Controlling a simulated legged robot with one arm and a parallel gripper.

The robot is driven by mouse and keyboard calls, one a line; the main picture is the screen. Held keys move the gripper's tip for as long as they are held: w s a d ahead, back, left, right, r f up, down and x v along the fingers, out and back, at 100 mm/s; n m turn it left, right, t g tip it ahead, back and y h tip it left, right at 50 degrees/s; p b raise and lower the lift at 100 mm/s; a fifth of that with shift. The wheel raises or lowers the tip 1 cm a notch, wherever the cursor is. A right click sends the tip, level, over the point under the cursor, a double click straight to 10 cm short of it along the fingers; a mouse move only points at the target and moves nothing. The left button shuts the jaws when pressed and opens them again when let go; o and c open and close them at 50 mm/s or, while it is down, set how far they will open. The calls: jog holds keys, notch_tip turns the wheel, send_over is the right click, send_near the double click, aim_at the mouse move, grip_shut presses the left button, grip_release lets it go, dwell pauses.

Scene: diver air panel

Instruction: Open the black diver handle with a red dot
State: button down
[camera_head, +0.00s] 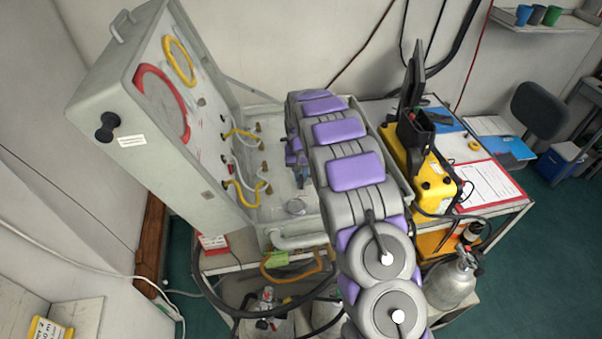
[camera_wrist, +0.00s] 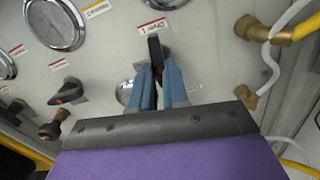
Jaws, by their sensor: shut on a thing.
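In the wrist view my gripper (camera_wrist: 158,72) has its two blue fingers closed around a black handle (camera_wrist: 154,46) on the grey panel, just below a label that appears to read "Diver 1". The handle's upper end sticks out above the fingertips; its lower part is hidden between them. I cannot make out a red dot on it. Another black handle with a red mark (camera_wrist: 67,92) sits to the left, apart from my gripper. In the head view my arm reaches into the open panel case (camera_head: 258,112) and hides the handle.
A round gauge (camera_wrist: 55,22) is at upper left of the wrist view. A black knob (camera_wrist: 50,130) is at lower left. A brass fitting (camera_wrist: 252,30) with hoses is close on the right. A yellow case (camera_head: 425,172) stands right of my arm.

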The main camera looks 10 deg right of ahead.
jog(key=shift+w+r+n, duration=0.15)
jog(key=shift+n, duration=0.45)
jog(key=c, duration=1.1)
grip_release()
jog(key=shift+a, duration=0.1)
notch_tip(320, 180, up, 17)
jog(key=shift+r+p, duration=0.1)
jog(key=shift+p, duration=0.25)
